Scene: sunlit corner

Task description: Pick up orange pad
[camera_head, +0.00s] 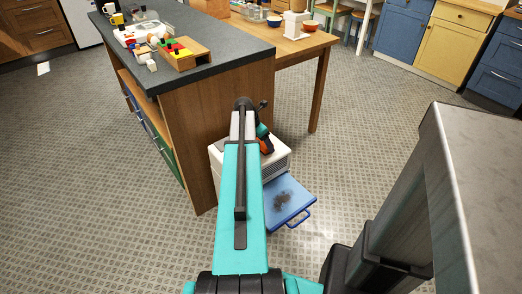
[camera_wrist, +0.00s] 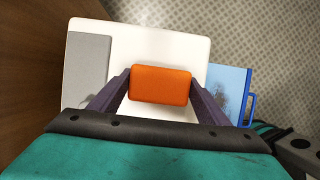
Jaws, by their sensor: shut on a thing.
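The orange pad (camera_wrist: 160,85) is a rounded orange block between the two dark fingers of my gripper (camera_wrist: 160,88) in the wrist view. The fingers touch its left and right ends, so my gripper is shut on it. Below the pad is the white top of a box-like unit (camera_wrist: 185,45); I cannot tell whether the pad still touches it. In the head view the pad (camera_head: 266,146) shows only partly as an orange-brown patch beside my arm, over the white unit (camera_head: 280,160).
A grey panel (camera_wrist: 88,65) lies on the white top's left side. A blue tray with a dark smudge (camera_head: 298,192) juts from the unit near the floor. The wooden island (camera_head: 200,130) stands close on the left. The tiled floor (camera_head: 370,150) to the right is clear.

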